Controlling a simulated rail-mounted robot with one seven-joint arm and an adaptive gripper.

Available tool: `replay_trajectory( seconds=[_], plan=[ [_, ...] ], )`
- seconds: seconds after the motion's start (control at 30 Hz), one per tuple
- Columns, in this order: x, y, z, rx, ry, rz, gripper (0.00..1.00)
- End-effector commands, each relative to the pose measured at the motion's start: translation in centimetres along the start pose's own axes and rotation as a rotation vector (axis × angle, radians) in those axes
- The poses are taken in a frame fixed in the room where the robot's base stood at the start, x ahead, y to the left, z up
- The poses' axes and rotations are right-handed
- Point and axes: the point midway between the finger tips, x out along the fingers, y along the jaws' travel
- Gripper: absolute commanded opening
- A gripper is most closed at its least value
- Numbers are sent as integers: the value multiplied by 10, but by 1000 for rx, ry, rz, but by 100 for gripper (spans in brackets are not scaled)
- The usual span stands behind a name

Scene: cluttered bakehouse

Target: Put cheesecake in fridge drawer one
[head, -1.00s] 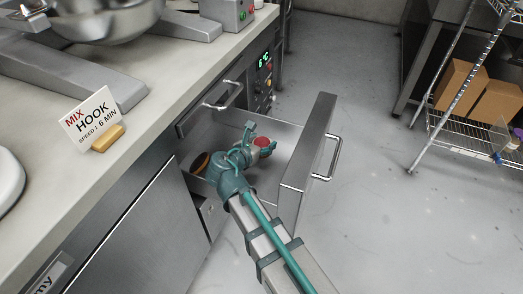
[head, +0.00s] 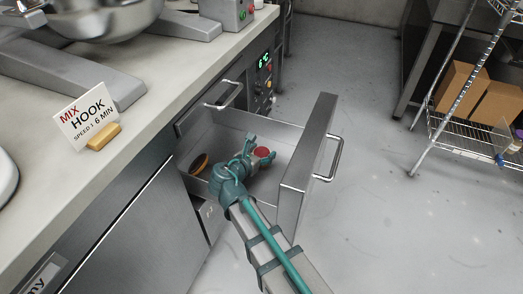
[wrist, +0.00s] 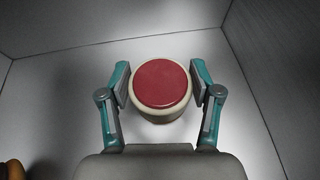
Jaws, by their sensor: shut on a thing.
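The cheesecake (wrist: 161,84) is a small round cake with a red top and pale sides. My gripper (wrist: 161,88) is shut on it, one finger on each side, in the wrist view. In the head view the red top of the cheesecake (head: 262,152) shows at the end of my gripper (head: 258,152), inside the open fridge drawer (head: 290,136). The cake is low in the drawer; I cannot tell whether it touches the drawer floor (wrist: 55,75). My arm hides part of the drawer's near side.
A dark-topped brown item (head: 199,163) lies in the drawer's left part; its edge shows at the wrist view's lower left (wrist: 13,170). The drawer front (head: 308,155) stands out over clear floor. A wire shelf (head: 465,140) stands right.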

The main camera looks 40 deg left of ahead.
Motion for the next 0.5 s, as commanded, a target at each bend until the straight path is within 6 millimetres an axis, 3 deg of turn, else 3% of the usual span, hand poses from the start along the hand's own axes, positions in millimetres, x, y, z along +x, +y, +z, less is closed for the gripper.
replay_trajectory(
  seconds=[0.1, 0.13, 0.27, 0.5],
  plan=[
    [0, 0, -1, 0, 0, 0, 52],
    [0, 0, -1, 0, 0, 0, 67],
    [0, 0, -1, 0, 0, 0, 88],
    [0, 0, 0, 1, 0, 0, 88]
  ],
)
